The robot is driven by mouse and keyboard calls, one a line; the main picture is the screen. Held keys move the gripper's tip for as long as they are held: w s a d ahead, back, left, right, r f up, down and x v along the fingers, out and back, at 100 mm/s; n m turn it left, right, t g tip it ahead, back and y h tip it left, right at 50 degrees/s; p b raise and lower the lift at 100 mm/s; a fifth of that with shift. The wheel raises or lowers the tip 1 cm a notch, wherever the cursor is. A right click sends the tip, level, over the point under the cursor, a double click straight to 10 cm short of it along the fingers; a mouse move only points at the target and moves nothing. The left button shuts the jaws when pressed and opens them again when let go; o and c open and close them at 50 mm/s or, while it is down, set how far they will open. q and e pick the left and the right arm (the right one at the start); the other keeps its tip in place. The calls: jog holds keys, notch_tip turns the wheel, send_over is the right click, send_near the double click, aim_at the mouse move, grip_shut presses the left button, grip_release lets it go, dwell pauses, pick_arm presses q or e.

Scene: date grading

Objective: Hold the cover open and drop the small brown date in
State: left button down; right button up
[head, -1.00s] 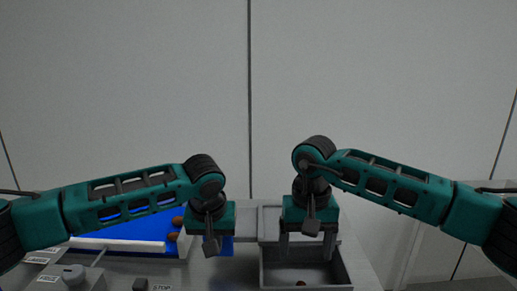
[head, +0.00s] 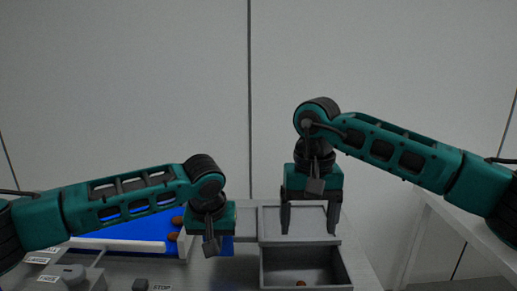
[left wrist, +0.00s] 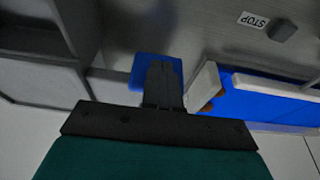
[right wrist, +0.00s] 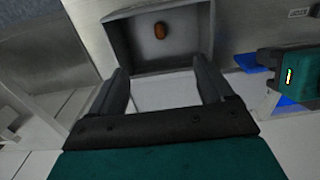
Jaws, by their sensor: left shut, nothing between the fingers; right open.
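A small brown date (head: 301,283) lies on the floor of the open grey box (head: 343,272); it also shows in the right wrist view (right wrist: 160,31). My right gripper (head: 311,230) is open and empty, above the back part of the box, behind the date. Its two fingers stand wide apart in the right wrist view (right wrist: 158,70). My left gripper (head: 211,250) is shut and empty, left of the box. A blue flat piece (head: 228,247) shows right behind its fingers, also in the left wrist view (left wrist: 142,66). I cannot tell whether they touch, or whether this piece is the cover.
A blue belt (head: 125,232) with a white side rail (head: 115,243) lies at the left. Brown dates (head: 178,221) sit at its right end. A pale shelf (head: 470,230) is at the right.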

jog(key=shift+r, duration=0.75)
pick_arm(q)
jog(key=s, duration=1.4)
dwell(0.6)
jog(key=shift+s+r, duration=0.1)
jog(key=shift+s, duration=0.05)
jog(key=v, duration=0.8)
jog(key=shift+s, duration=0.3)
dwell(0.3)
